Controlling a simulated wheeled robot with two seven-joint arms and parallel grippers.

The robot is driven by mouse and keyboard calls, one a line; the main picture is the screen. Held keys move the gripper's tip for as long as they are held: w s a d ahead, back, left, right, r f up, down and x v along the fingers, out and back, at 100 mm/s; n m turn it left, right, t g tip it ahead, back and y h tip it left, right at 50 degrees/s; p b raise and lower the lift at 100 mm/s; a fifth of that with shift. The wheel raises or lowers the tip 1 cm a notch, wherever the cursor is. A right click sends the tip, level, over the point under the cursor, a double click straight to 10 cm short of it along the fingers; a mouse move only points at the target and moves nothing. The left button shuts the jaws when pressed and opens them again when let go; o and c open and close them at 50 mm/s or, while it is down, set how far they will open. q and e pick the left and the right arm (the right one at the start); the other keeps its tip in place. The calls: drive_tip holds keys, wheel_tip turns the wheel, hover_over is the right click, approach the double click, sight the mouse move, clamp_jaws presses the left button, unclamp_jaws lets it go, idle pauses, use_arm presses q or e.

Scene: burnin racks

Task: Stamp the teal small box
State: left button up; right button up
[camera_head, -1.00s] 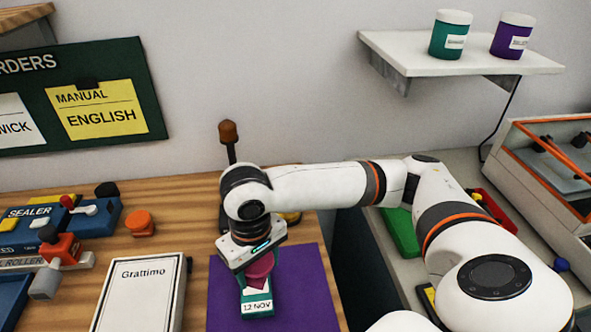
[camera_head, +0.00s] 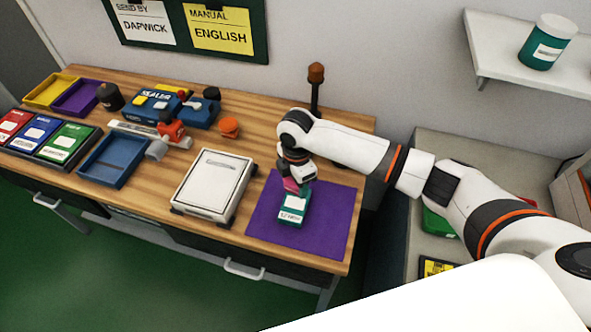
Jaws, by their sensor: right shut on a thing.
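The teal small box (camera_head: 293,208) lies on the purple mat (camera_head: 335,225) at the right end of the wooden bench. Its top carries a white label with small dark print. My right gripper (camera_head: 297,180) is just above the far end of the box, pointing down. It is shut on a pink-red stamp (camera_head: 290,185). The stamp is over the far part of the box; I cannot tell whether it touches it. My left gripper is not in view.
A white scale-like device (camera_head: 211,184) stands left of the mat. Further left are a blue tray (camera_head: 113,160), a blue sealer (camera_head: 160,105), an orange knob (camera_head: 229,127) and coloured boxes (camera_head: 62,145). A dark post with a brown top (camera_head: 316,75) stands behind the gripper.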

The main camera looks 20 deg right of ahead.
sight(296, 203)
drive_tip(key=shift+w+a+f+n+p, duration=0.15)
drive_tip(key=shift+n+p, duration=0.2)
drive_tip(key=shift+n, duration=0.55)
drive_tip(key=shift+f, duration=0.2)
drive_tip(key=shift+f+b, duration=0.8)
wheel_tip(296, 203, down, 4)
drive_tip(key=b, duration=0.4)
drive_tip(key=shift+f, duration=0.25)
use_arm(q)
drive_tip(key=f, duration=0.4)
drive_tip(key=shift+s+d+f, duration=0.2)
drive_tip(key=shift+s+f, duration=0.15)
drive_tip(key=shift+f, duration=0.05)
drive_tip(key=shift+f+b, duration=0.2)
drive_tip(key=shift+b, duration=0.25)
use_arm(e)
drive_tip(key=shift+f, duration=0.45)
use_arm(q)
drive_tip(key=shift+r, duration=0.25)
use_arm(e)
drive_tip(key=shift+f, duration=0.1)
use_arm(q)
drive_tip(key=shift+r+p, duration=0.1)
drive_tip(key=shift+p, duration=0.25)
